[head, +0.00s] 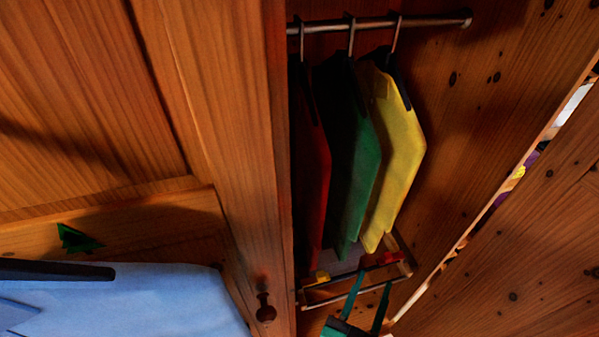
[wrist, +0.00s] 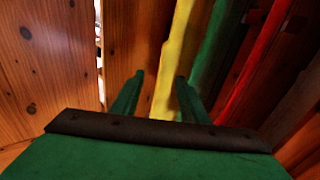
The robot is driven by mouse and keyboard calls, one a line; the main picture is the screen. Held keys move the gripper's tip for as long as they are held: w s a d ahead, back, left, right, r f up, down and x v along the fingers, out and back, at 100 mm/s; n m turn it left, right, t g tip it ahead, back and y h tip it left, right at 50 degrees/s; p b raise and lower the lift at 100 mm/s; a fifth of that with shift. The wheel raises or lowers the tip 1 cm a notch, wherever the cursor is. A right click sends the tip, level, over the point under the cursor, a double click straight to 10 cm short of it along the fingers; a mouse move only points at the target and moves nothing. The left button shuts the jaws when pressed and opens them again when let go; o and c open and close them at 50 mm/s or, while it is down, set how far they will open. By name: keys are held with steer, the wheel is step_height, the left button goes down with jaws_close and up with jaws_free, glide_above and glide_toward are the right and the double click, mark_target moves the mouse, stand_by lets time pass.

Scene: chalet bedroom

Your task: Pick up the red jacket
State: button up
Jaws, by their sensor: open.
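The red jacket (head: 312,170) hangs from the wardrobe rail, leftmost of three jackets and partly hidden behind the door's edge. In the wrist view the red jacket (wrist: 258,65) shows as a narrow strip at the upper right. The green jacket (head: 352,165) hangs to its right, and the yellow jacket (head: 400,150) hangs to the right of that. My gripper (head: 372,287) is open and empty, low in front of the wardrobe and below the jackets. In the wrist view my gripper (wrist: 160,77) points toward the yellow jacket (wrist: 176,60), left of the red one.
The wooden door (head: 230,130) stands left of the opening. A low rack (head: 355,292) with small red and yellow things lies under the jackets. A blue garment (head: 130,300) with a dark hanger is at the lower left. A wooden panel (head: 520,240) bounds the right.

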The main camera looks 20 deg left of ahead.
steer(key=w+d+r+t+y, duration=0.1)
steer(key=w+d+r, duration=0.2)
steer(key=w+r, duration=0.65)
steer(key=w+d+r+n+t, duration=0.1)
steer(key=w+d+r, duration=0.35)
steer(key=r, duration=0.75)
steer(key=w+d+r+t+y, duration=0.1)
steer(key=w+r, duration=0.8)
steer(key=r, duration=0.2)
steer(key=a+r+n+g+y, duration=0.1)
steer(key=a+r+n+y, duration=0.2)
steer(key=a, duration=0.4)
steer(key=n+g+y, duration=0.4)
steer(key=g+y, duration=0.2)
steer(key=g, duration=0.3)
glide_toward(311, 107)
steer(key=x, duration=0.5)
steer(key=shift+w+r, duration=0.2)
steer(key=shift+w, duration=0.25)
steer(key=x, duration=0.5)
steer(key=shift+s+a+f, duration=0.2)
steer(key=shift+f, duration=0.1)
steer(key=shift+x, duration=2.95)
